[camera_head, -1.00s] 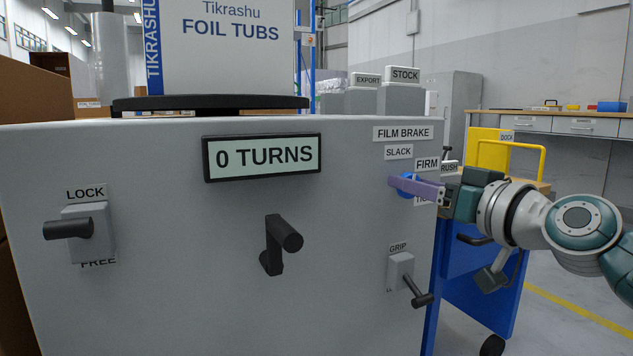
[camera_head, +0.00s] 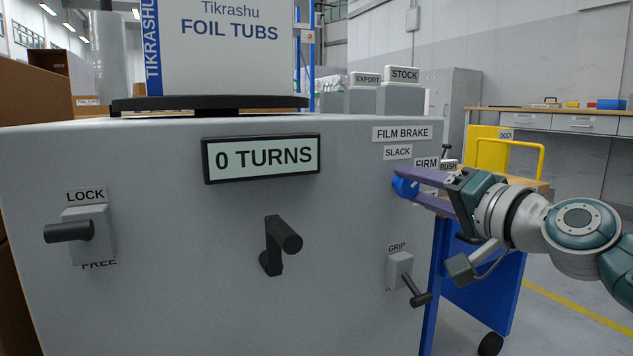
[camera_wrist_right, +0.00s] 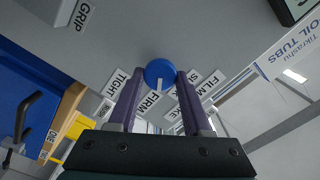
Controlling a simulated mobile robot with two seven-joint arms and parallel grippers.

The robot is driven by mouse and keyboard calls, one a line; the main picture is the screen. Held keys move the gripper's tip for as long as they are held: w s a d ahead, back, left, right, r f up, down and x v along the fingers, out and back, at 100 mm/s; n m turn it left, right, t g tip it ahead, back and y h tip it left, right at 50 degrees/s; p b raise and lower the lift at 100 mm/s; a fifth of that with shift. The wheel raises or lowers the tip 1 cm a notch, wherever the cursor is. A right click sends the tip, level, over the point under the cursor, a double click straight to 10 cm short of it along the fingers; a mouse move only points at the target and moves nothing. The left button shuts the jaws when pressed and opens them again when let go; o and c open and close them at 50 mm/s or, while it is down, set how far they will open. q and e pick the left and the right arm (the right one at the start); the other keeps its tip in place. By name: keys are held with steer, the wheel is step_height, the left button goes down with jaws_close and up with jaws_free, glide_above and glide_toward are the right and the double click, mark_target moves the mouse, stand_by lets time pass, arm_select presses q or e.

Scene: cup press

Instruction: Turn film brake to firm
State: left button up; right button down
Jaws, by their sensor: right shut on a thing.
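The film brake is a blue round knob (camera_head: 405,187) on the right of the grey panel, below the FILM BRAKE and SLACK labels. The FIRM label (camera_head: 426,163) is partly covered by my gripper. My right gripper (camera_head: 418,188) is shut on the knob, one purple finger above it and one below. In the right wrist view, the knob (camera_wrist_right: 160,73) sits between the two fingertips. A white mark on it points roughly toward the FIRM label (camera_wrist_right: 151,104). The TIGHT label (camera_wrist_right: 119,82) lies to one side of FIRM. My left gripper is not in view.
Below the knob is a GRIP lever (camera_head: 401,269). A black crank (camera_head: 277,245) and a 0 TURNS display (camera_head: 262,157) are mid-panel, with a LOCK/FREE lever (camera_head: 85,234) at left. A blue cart (camera_head: 485,285) stands behind my right arm.

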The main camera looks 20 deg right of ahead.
steer(key=shift+m, duration=0.5)
steer(key=shift+c, duration=1.8)
jaws_free()
steer(key=shift+s, duration=0.1)
steer(key=shift+s, duration=0.2)
steer(key=s+p, duration=0.1)
steer(key=s, duration=0.8)
steer(key=shift+s+d, duration=0.2)
steer(key=shift+d, duration=0.2)
